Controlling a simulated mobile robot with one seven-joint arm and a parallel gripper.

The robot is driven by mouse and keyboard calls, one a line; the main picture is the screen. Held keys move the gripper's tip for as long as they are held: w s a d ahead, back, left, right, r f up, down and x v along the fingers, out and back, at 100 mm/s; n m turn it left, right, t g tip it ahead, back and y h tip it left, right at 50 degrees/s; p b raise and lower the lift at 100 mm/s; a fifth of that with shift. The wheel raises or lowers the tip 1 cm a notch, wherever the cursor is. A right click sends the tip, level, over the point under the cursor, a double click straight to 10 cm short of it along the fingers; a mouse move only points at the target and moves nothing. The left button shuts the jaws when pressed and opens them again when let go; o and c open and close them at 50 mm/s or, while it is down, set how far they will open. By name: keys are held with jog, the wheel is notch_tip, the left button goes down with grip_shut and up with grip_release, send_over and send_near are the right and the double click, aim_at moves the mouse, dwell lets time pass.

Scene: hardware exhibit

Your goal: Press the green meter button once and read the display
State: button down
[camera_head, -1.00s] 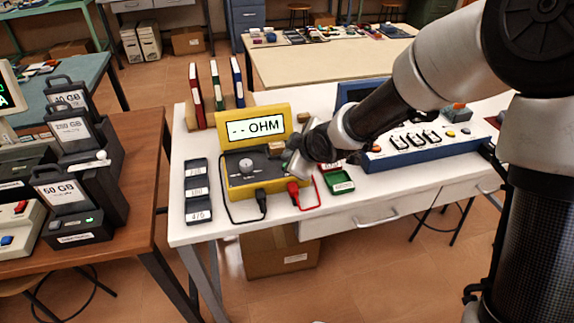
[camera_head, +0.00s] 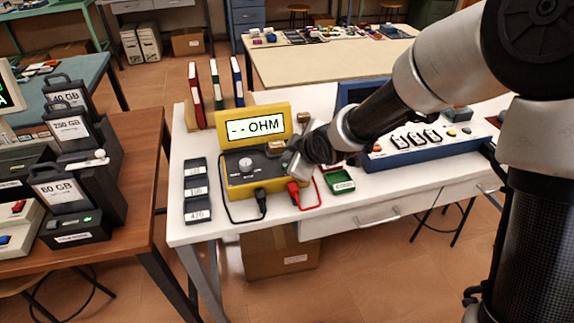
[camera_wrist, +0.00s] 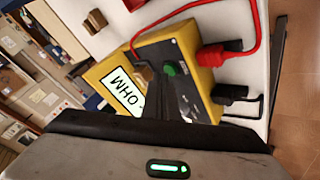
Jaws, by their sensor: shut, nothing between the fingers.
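The yellow meter (camera_head: 236,189) stands on the white table, with a tilted display (camera_head: 255,126) reading "-- OHM". The same display shows upside down in the wrist view (camera_wrist: 124,91). The green button (camera_wrist: 170,69) is on the meter's dark face, beside a small brown block (camera_wrist: 145,76). My gripper (camera_wrist: 160,93) is shut and empty, its dark fingers reaching over the meter close to the button. I cannot tell whether they touch it.
A black plug (camera_head: 261,200) and a red plug (camera_head: 293,192) with cables sit at the meter's front. A green tray (camera_head: 341,184) lies to the right, by a blue panel (camera_head: 425,147). Labelled dark blocks (camera_head: 197,190) are left. Books (camera_head: 215,87) stand behind.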

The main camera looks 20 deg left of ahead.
jog(key=shift+f+b, duration=0.5)
jog(key=shift+f, duration=0.05)
dwell(0.4)
jog(key=shift+r, duration=0.1)
jog(key=shift+r+p, duration=0.8)
notch_tip(320, 180, up, 5)
jog(key=p, duration=0.4)
dwell(0.8)
